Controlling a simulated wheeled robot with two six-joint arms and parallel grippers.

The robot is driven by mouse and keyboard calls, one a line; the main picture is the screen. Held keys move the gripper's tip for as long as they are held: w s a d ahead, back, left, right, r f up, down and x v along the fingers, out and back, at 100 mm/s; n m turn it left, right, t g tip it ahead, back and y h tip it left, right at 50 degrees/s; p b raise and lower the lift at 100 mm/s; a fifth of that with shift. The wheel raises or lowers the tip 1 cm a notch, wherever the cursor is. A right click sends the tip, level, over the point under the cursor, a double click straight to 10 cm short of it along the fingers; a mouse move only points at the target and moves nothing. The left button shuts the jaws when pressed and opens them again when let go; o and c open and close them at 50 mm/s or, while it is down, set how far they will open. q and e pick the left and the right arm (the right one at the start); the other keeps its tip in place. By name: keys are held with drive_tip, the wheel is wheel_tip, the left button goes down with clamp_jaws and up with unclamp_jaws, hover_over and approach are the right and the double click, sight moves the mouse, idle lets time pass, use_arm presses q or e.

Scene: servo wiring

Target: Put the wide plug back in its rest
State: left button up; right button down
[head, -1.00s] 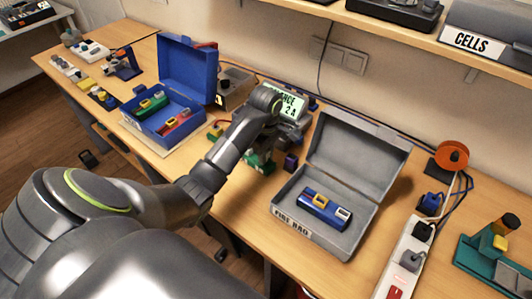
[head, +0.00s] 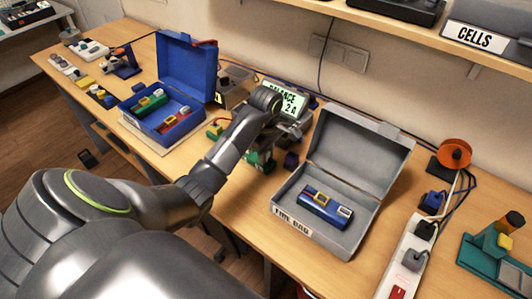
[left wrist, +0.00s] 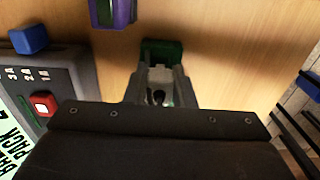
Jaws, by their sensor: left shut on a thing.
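My left gripper (head: 268,150) reaches down over the bench between the display unit and the grey case. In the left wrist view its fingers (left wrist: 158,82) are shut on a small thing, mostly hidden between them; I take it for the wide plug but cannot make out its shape. A green block (left wrist: 162,50) is right at the fingertips, and it also shows under the gripper in the head view (head: 258,164). Whether it is the plug's rest, and whether the held thing touches it, I cannot tell. A purple block (head: 291,160) stands just to the right. My right gripper is out of view.
A display unit (head: 288,100) stands behind my gripper; its red button (left wrist: 43,104) shows in the wrist view. The open grey case (head: 352,228) holds a blue pack (head: 322,208). The open blue case (head: 187,68) is to the left. A power strip (head: 409,262) lies at right.

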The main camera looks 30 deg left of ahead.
use_arm(q)
drive_tip(key=shift+f+b, duration=0.3)
drive_tip(key=shift+f, duration=0.15)
use_arm(e)
drive_tip(key=shift+f, duration=0.4)
use_arm(q)
drive_tip(key=o, duration=1)
drive_tip(key=shift+o, duration=0.2)
